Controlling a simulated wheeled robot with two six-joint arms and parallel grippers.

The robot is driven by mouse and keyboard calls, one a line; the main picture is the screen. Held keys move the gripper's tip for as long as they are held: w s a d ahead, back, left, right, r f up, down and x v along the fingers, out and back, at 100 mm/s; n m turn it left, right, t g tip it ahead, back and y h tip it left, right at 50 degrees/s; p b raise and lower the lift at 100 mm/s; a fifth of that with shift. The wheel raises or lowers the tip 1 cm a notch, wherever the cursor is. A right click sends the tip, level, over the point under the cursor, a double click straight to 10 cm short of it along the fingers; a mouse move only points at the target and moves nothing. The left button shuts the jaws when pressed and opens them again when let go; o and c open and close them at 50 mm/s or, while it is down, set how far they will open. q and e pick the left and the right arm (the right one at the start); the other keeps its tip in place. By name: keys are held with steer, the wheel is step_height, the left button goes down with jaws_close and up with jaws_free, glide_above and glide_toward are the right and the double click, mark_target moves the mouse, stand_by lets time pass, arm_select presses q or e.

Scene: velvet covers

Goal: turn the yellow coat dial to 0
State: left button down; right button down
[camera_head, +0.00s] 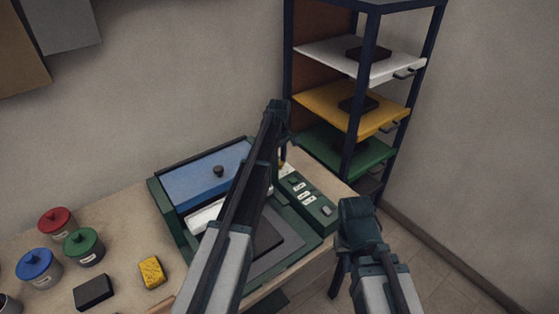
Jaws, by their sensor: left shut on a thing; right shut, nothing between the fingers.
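A dark green machine has a control panel (312,203) on its right side, with a column of small white labels (300,190) too small to read. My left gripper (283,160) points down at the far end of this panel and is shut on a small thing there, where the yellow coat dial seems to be. The fingers and arm hide most of it, so the dial's setting cannot be read. My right gripper (338,285) hangs low beside the table's right edge, away from the panel, shut and empty.
Red (57,222), blue (38,265) and green (83,246) lidded jars, a yellow sponge (151,272) and a black block (94,291) stand on the left. A rack (352,130) with coloured shelves stands behind right.

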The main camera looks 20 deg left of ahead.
mark_target(280, 163)
stand_by(0.4)
arm_select(q)
steer(key=c, duration=0.5)
jaws_free()
steer(key=shift+r, duration=0.1)
step_height(280, 163, up, 14)
steer(key=p, duration=1.3)
steer(key=shift+f+p, duration=0.2)
steer(key=shift+p, duration=0.2)
